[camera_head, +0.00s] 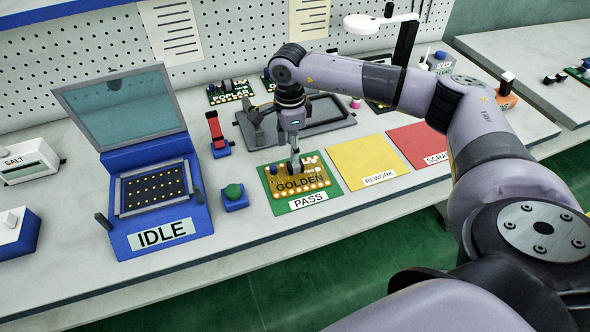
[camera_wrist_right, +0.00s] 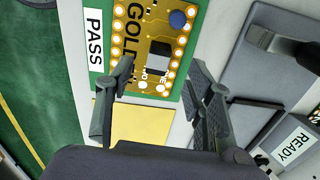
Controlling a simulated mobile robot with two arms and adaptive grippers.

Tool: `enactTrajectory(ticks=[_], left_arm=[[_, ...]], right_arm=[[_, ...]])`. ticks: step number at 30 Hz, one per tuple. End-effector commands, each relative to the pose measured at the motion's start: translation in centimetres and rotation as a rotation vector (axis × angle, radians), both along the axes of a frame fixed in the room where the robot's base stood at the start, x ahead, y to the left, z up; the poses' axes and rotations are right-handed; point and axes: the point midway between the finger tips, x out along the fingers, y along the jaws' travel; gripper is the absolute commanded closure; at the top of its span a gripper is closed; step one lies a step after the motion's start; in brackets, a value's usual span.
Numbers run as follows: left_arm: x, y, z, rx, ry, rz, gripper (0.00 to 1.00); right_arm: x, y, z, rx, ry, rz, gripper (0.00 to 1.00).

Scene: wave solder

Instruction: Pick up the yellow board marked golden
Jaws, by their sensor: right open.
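The yellow board marked GOLDEN (camera_head: 287,187) lies flat on the green mat labelled PASS (camera_head: 325,207). It has a blue round part and a dark block with a pale top on it. My right gripper (camera_head: 296,168) points down over the far part of the board and partly hides it. In the right wrist view the board (camera_wrist_right: 150,30) lies beyond the open fingers (camera_wrist_right: 160,100), with the dark block between them in the picture. The fingers hold nothing. Whether the fingertips touch the board cannot be told. My left gripper is not in view.
A yellow REWORK mat (camera_head: 362,158) and a red SCRAP mat (camera_head: 418,140) lie to the right. A green button on a blue base (camera_head: 235,203) and a blue tester marked IDLE (camera_head: 150,215) stand left. A grey tray (camera_head: 320,125) and a POPLAR board (camera_head: 229,95) are behind.

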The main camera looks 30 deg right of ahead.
Motion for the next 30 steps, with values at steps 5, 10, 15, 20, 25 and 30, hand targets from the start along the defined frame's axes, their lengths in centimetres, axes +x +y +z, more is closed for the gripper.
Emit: enactTrajectory(ticks=[5,10,15,20,25,30], left_arm=[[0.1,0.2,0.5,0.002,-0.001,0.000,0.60],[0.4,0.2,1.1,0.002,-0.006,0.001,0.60],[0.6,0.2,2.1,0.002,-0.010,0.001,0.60],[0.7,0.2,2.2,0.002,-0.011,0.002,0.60],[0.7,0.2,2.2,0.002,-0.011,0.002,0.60],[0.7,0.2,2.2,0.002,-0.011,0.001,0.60]], right_arm=[[0.0,0.0,-1.9,0.000,0.001,0.000,0.52],[0.0,0.1,-3.0,0.001,0.003,0.000,0.52],[0.0,0.2,-5.7,0.000,0.003,0.000,0.52],[0.1,0.2,-7.2,0.001,0.001,0.000,0.52],[0.1,0.2,-7.4,0.001,0.000,0.000,0.52],[0.1,0.2,-7.4,0.001,0.000,0.000,0.59]])
